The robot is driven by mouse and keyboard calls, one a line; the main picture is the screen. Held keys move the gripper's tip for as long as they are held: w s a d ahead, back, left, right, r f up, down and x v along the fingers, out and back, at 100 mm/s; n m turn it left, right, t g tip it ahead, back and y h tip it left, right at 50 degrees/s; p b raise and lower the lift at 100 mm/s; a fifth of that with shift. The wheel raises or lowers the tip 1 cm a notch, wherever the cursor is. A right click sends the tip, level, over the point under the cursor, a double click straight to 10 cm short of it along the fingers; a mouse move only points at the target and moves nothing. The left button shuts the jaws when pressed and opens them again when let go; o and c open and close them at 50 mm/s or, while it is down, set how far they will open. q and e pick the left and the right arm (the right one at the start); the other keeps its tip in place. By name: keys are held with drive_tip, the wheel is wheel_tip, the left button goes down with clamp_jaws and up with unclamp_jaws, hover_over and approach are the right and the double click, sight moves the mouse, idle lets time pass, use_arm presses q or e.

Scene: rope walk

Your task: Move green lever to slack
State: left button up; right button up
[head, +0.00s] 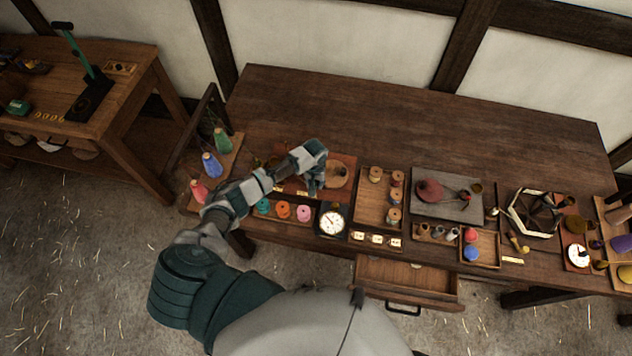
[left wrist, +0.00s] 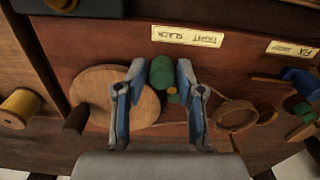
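The left wrist view shows a short green cylinder (left wrist: 161,73), which looks like the green lever's knob, on a reddish-brown board. In the head view my left gripper (head: 316,180) is low over the board on the main table and hides the lever. My right gripper is not in view.
A wooden disc (left wrist: 118,95) lies left of the knob and a round ring (left wrist: 235,116) right of it. In the head view, a dial (head: 332,222), a spool tray (head: 366,215) and coloured cones (head: 212,165) are nearby. The table's back (head: 400,120) is clear. A drawer (head: 405,275) stands open.

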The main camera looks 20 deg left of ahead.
use_arm(q)
drive_tip(key=shift+r+p, duration=0.5)
drive_tip(key=shift+r, duration=3.05)
